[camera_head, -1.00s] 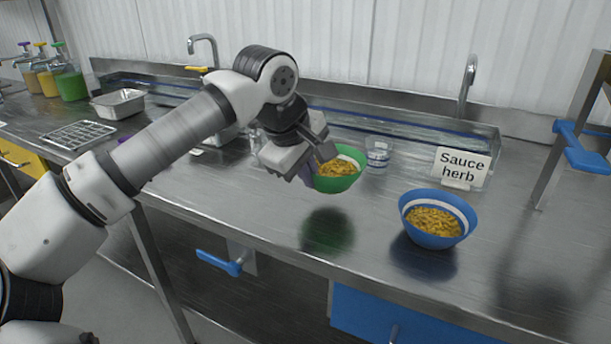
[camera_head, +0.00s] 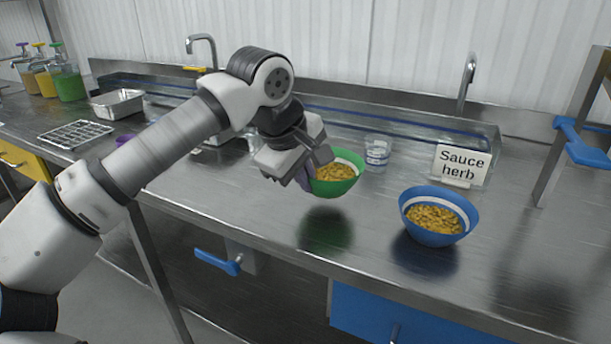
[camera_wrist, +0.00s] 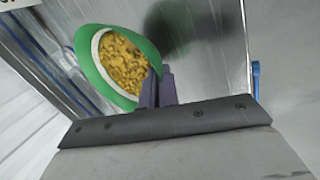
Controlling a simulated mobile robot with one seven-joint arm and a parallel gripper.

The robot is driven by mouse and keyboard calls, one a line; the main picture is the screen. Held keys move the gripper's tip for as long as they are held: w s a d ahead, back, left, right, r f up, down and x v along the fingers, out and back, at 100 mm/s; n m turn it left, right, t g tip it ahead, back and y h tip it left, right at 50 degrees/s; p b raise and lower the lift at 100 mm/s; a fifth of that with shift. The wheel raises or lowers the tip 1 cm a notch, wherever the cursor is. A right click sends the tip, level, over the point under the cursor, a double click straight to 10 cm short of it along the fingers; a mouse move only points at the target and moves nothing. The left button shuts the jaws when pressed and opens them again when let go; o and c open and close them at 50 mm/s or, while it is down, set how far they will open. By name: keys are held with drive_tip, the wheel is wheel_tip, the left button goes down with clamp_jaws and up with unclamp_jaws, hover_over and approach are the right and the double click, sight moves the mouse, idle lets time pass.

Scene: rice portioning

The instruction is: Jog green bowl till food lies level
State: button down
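The green bowl (camera_head: 340,188) with a white inner band hangs above the steel counter, its dark reflection apart below it. My gripper (camera_head: 306,175) is shut on the bowl's left rim. The wrist view shows the purple-grey fingers (camera_wrist: 157,88) together at the rim of the green bowl (camera_wrist: 90,73). Yellow-brown food (camera_head: 333,172) in small pieces fills much of the bowl. More white band shows at the back and right than at the front, though I cannot tell exactly how level the food (camera_wrist: 124,65) lies. The far end of my gripper hides the bowl's left side.
A blue bowl (camera_head: 436,238) of similar food stands on the counter at right. A blue-handled post (camera_head: 580,140) stands far right. The counter front between the bowls is clear.

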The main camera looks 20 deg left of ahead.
drive_tip(key=shift+f+b, duration=0.3)
drive_tip(key=shift+f, duration=0.3)
drive_tip(key=shift+f, duration=0.15)
drive_tip(key=shift+f+b, duration=0.55)
drive_tip(key=shift+b, duration=0.05)
drive_tip(key=shift+f+b, duration=0.35)
drive_tip(key=shift+f, duration=0.05)
drive_tip(key=c, duration=1.6)
unclamp_jaws()
